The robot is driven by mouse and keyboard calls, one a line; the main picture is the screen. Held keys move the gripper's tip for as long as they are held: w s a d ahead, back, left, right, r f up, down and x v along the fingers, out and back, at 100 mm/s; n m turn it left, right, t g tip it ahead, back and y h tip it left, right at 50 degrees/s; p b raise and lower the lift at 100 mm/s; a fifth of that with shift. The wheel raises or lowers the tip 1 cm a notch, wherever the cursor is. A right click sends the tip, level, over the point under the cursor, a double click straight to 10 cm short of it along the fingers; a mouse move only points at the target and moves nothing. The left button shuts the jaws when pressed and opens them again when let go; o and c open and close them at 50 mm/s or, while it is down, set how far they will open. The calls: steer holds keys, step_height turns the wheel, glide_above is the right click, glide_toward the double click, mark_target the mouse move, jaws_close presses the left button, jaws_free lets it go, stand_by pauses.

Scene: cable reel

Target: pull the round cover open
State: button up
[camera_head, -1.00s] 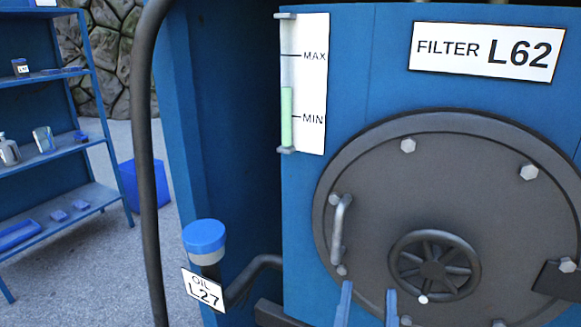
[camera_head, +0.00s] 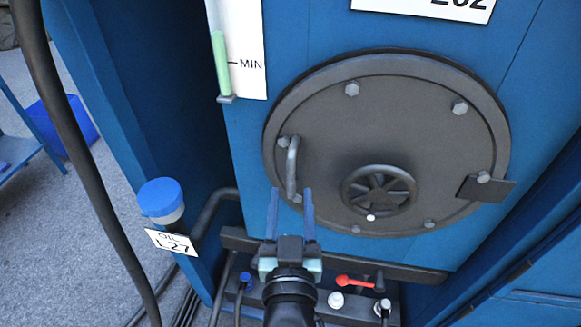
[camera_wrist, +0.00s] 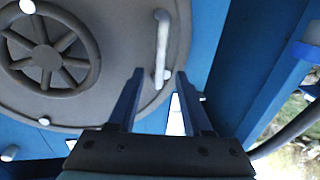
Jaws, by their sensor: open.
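The round cover (camera_head: 330,115) is a dark grey disc with bolts, lying flat against the blue cabinet. A light grey bar handle (camera_head: 292,168) stands upright near its left edge, and a spoked handwheel (camera_head: 379,190) sits low on it. A dark hinge-like plate (camera_head: 468,189) is at its right edge. My gripper (camera_head: 290,196) is open and empty, its fingertips by the handle's lower end. In the wrist view, the handle (camera_wrist: 162,42) shows beyond and partly between the fingertips (camera_wrist: 160,73). I cannot tell how far the fingers are from it.
A blue-capped oil filler (camera_head: 161,200) and a dark pipe (camera_head: 214,214) stand to the left. Below the cover, a dark ledge (camera_head: 395,270) and a red lever (camera_head: 355,282) are near my arm. A black hose (camera_head: 65,130) runs down the left side.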

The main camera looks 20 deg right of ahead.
mark_target(292, 177)
steer(key=x, duration=0.6)
steer(key=shift+w+d+p, duration=0.1)
steer(key=shift+w+p, duration=0.2)
jaws_close()
stand_by(1.2)
